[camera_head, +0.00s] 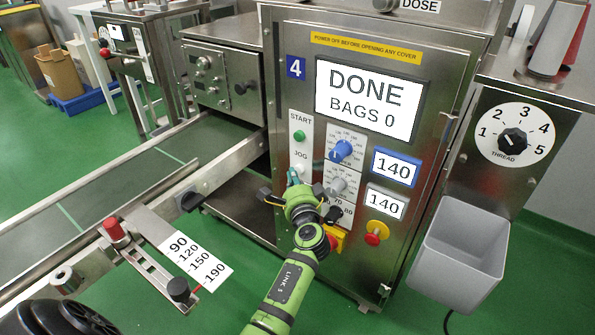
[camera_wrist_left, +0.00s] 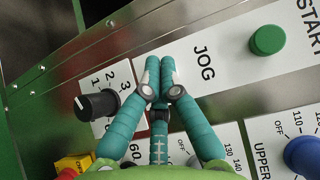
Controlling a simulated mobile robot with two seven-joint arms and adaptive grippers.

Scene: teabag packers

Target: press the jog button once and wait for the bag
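The steel packer numbered 4 (camera_head: 345,30) has a screen (camera_head: 368,101) reading DONE, BAGS 0. On its white control strip, the JOG label (camera_head: 300,155) sits below the green START button (camera_head: 299,135). The JOG label also shows in the left wrist view (camera_wrist_left: 204,62). My left gripper (camera_head: 294,176) is at the strip just below this label, its teal fingers together and empty. In the left wrist view the fingertips (camera_wrist_left: 160,60) cover the place beside the label, so the jog button is mostly hidden and I cannot tell contact. No bag is visible. My right gripper is not in view.
Close by are a blue knob (camera_head: 341,151), a grey knob (camera_head: 337,186) and a red stop button on yellow (camera_head: 375,235). A grey bin (camera_head: 459,250) hangs at the right. A conveyor (camera_head: 95,185) runs along the left. A black knob (camera_wrist_left: 97,104) shows in the left wrist view.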

